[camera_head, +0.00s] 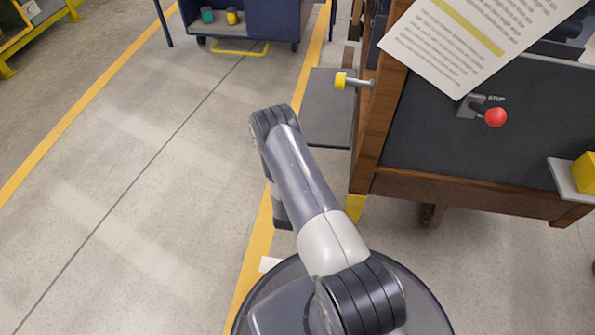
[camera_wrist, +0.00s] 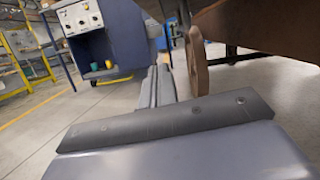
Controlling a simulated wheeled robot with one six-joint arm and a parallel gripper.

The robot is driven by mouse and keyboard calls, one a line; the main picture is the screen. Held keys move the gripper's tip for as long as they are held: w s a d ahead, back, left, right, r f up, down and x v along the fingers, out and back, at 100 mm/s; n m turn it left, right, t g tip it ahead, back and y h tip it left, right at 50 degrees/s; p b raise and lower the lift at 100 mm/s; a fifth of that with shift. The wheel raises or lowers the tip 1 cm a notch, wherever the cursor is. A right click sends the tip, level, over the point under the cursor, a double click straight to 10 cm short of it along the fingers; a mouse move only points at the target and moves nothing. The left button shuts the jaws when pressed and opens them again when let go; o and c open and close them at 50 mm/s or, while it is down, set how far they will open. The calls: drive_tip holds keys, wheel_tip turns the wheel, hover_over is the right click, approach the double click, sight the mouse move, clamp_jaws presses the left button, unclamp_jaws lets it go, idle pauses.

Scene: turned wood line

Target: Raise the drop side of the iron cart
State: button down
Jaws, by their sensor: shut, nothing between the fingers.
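A brown wood-framed unit with dark panels (camera_head: 440,130) and a caster stands at the right in the head view; I cannot tell for sure that it is the iron cart. A flat grey panel (camera_head: 328,120) sticks out at its left side, low down; whether this is the drop side is unclear. A yellow-knobbed pin (camera_head: 342,80) juts out above the panel. In the wrist view my gripper (camera_wrist: 158,70) is shut and empty, with the brown underside and a wheel (camera_wrist: 196,60) ahead to its right. My arm hides the gripper in the head view.
A blue wheeled cabinet (camera_head: 250,20) with cups and a low yellow handle stands at the back; it also shows in the wrist view (camera_wrist: 85,35). A red-knobbed lever (camera_head: 495,117) and a paper sheet (camera_head: 465,40) are at the right.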

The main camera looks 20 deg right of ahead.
drive_tip(key=w+d+r+b, duration=0.2)
drive_tip(key=w+d+r, duration=0.1)
drive_tip(key=w+r, duration=0.2)
drive_tip(key=shift+w+r, duration=0.2)
drive_tip(key=shift+w, duration=0.2)
